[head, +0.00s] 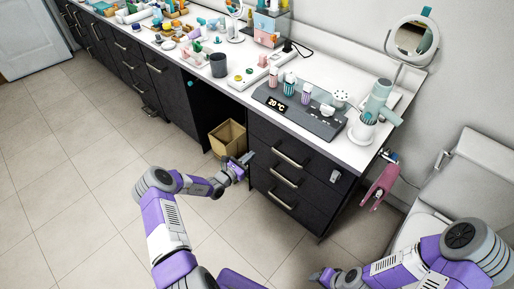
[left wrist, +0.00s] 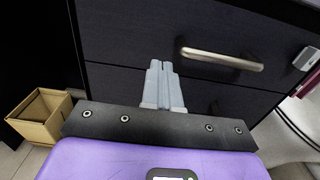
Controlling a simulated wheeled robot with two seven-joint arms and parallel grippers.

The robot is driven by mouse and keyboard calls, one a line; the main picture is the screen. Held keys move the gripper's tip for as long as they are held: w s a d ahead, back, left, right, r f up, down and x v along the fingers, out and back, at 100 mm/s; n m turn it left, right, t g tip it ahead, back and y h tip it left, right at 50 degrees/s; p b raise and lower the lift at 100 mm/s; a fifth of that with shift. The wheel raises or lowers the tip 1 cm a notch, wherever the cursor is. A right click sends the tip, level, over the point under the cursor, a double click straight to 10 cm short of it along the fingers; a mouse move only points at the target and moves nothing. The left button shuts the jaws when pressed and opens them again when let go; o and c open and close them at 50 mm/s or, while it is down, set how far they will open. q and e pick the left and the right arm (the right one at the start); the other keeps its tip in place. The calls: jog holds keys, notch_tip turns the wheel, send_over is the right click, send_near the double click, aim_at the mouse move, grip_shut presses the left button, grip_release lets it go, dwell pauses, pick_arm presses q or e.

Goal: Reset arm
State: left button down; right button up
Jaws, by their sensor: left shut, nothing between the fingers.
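My left gripper (head: 246,158) is out in front of the dark vanity drawers, below the countertop, near the cabinet's left edge. In the left wrist view my left gripper (left wrist: 163,72) has its grey fingers together with nothing between them, in front of a dark drawer front. A metal drawer handle (left wrist: 222,59) is to the right of the fingers and apart from them. My right arm (head: 420,262) comes in at the lower right of the head view. Part of what may be its gripper (head: 322,276) shows at the bottom edge, and its fingers cannot be made out.
A cardboard bin (head: 228,137) stands in the knee space beside my left gripper, also in the left wrist view (left wrist: 40,114). The white countertop (head: 345,152) is cluttered with bottles, a grey display panel (head: 300,110) and a hair dryer (head: 379,98). A toilet (head: 455,180) stands right. Floor at left is clear.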

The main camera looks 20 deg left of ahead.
pick_arm(q)
jog(key=s+d+f+m+g+h, duration=0.3)
jog(key=s+d+m+g, duration=0.25)
jog(key=d, duration=0.45)
jog(key=s+d+f+m+g+h, duration=0.25)
jog(key=s+d+m+g, duration=0.35)
jog(key=d, duration=0.4)
jog(key=s+d+m+g+y, duration=0.3)
jog(key=s+m+g+y, duration=0.2)
jog(key=s+m, duration=1.3)
jog(key=shift+s+f+y, duration=0.45)
jog(key=shift+s+y, duration=0.3)
jog(key=shift+s, duration=0.9)
